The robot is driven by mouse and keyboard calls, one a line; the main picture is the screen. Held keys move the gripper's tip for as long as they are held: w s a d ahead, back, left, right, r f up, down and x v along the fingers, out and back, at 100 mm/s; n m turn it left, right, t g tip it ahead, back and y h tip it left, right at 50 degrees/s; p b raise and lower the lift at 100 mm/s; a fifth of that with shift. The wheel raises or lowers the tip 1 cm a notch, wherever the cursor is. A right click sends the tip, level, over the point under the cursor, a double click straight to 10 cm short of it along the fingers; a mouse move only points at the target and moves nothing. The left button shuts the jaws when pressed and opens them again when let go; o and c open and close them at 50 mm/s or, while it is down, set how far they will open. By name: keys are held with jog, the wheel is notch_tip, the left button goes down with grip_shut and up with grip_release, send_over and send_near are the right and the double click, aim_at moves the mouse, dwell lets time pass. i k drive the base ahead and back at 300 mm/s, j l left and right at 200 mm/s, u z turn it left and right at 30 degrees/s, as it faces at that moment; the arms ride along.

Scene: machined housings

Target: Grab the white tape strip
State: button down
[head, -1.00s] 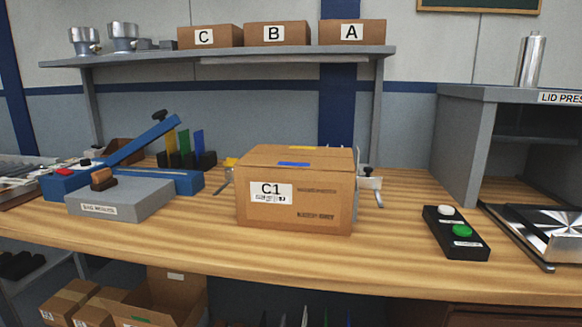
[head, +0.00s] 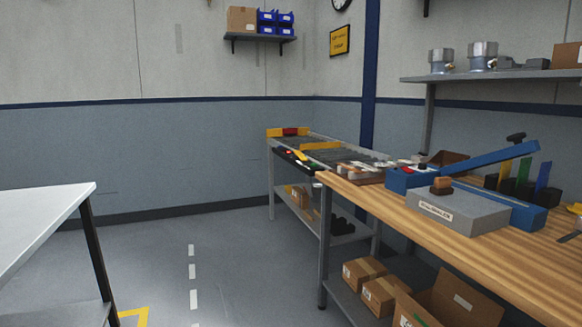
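I cannot make out a white tape strip for certain. A dark holder (head: 495,183) on the wooden bench at the right has upright yellow (head: 505,163), green (head: 522,168) and blue (head: 542,174) strips. No white strip shows among them; the blue lever arm (head: 490,160) passes in front of part of this area. Several small pale pieces (head: 372,167) lie at the bench's far left end, too small to identify. My gripper is not in view.
The wooden bench (head: 385,205) carries a grey block (head: 457,212) with a brown handle. Cardboard boxes (head: 365,270) sit beneath it. A white table (head: 40,220) is at the left. Open floor (head: 225,265) lies between.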

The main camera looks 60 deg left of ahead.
aim_at(370, 169)
jog(key=u, duration=1.55)
jog(key=i+j+z, duration=0.25)
jog(key=i+j, duration=1)
jog(key=i, duration=0.15)
